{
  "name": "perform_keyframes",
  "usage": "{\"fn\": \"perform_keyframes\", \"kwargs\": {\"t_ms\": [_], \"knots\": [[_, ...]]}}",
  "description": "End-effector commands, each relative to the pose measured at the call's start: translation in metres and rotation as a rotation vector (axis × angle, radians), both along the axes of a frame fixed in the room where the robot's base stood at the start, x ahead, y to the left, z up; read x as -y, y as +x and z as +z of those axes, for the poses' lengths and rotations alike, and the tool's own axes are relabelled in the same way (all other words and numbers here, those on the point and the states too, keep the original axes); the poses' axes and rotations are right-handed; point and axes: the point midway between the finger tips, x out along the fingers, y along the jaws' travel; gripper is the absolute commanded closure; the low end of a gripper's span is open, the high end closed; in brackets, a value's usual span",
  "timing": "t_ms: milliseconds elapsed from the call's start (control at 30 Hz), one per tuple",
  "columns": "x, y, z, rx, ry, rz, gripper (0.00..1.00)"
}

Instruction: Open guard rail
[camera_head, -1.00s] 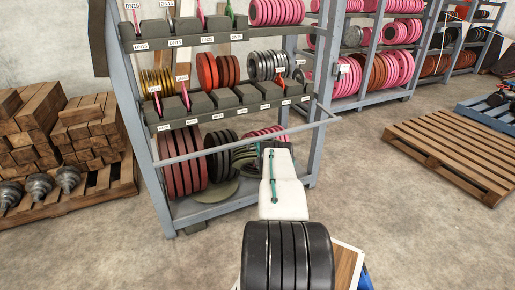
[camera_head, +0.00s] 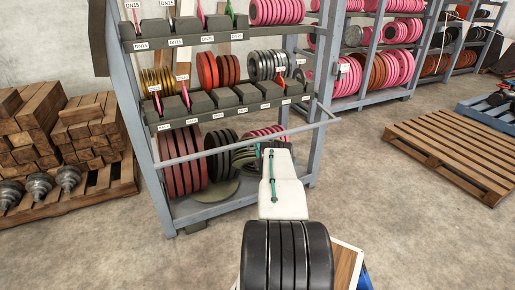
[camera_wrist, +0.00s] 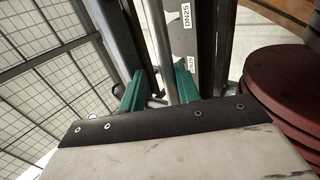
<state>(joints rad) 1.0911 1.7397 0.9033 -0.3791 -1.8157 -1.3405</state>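The guard rail (camera_head: 215,150) is a grey bar across the front of the near rack, rising to the right past the right post, with a short bent end there. It appears closed across the lower shelf. In the wrist view, a grey bar (camera_wrist: 160,45), likely this rail, runs down between the two green fingers of my gripper (camera_wrist: 160,88). The fingers look spread, with a gap beside the left one; contact on the right is unclear. In the head view my white and black arm reaches to the rail and mostly hides the gripper.
Dark red discs (camera_head: 183,176) and black discs (camera_head: 221,155) stand on the lower shelf behind the rail. Stacked timber (camera_head: 88,130) stands left of the rack. A wooden pallet (camera_head: 455,150) lies to the right, with bare floor between.

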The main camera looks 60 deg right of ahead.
Motion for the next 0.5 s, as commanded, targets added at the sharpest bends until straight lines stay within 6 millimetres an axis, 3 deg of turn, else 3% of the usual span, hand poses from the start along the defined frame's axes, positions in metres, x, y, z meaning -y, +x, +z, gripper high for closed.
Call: {"fn": "perform_keyframes", "kwargs": {"t_ms": [200,500], "knots": [[-0.016,-0.027,-0.027,-0.001,0.004,-0.005,0.66],[-0.028,-0.044,-0.044,0.001,0.003,-0.004,0.66]]}}
